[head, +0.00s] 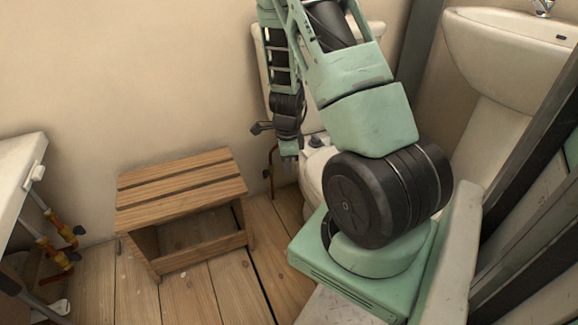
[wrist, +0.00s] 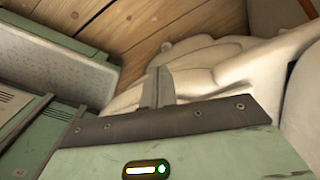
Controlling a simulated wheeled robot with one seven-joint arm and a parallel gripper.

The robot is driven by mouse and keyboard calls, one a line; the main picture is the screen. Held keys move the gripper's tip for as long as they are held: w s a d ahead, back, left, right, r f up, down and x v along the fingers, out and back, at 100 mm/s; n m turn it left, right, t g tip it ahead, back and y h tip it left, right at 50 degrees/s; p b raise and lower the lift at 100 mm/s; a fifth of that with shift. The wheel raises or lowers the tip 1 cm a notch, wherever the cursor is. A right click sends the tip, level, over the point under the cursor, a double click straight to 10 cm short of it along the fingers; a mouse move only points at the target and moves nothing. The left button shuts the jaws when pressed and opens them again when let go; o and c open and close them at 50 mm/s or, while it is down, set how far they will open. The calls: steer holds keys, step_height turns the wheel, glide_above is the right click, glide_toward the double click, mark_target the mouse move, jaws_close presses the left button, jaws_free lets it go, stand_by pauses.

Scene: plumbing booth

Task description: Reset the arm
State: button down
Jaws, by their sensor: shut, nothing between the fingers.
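My arm is green and black and rises from its base at the right of the head view, then bends over so its end hangs down. My gripper (head: 289,154) points down near the toilet and the back wall. In the wrist view my gripper's fingers (wrist: 158,88) are together and hold nothing. Pale, rounded toilet surfaces lie behind the fingers in that view.
A wooden step stool (head: 182,190) stands on the plank floor (head: 215,291). The white toilet (head: 316,178) is partly hidden behind my arm. A washbasin (head: 510,48) is at the upper right.

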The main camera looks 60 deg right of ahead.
step_height(320, 180, up, 8)
steer(key=p, duration=0.4)
steer(key=w+a+r+n+y, duration=0.1)
steer(key=a+r+n, duration=0.4)
steer(key=a, duration=0.5)
steer(key=a+r+n, duration=0.2)
steer(key=a+n, duration=0.5)
steer(key=a, duration=0.2)
steer(key=w+a+r+n+y, duration=0.1)
steer(key=a+r+n, duration=0.4)
steer(key=a, duration=0.5)
steer(key=s+a+r+n+h, duration=0.1)
steer(key=s+a+r+n, duration=0.2)
steer(key=s+a+n, duration=0.45)
steer(key=s+a+r+n, duration=0.3)
steer(key=s+a+n, duration=0.2)
steer(key=s+n, duration=0.5)
step_height(320, 180, up, 32)
steer(key=w+p, duration=0.2)
steer(key=p, duration=3)
steer(key=shift+w+d+n, duration=0.15)
steer(key=shift+d+n, duration=0.25)
steer(key=shift+n, duration=0.05)
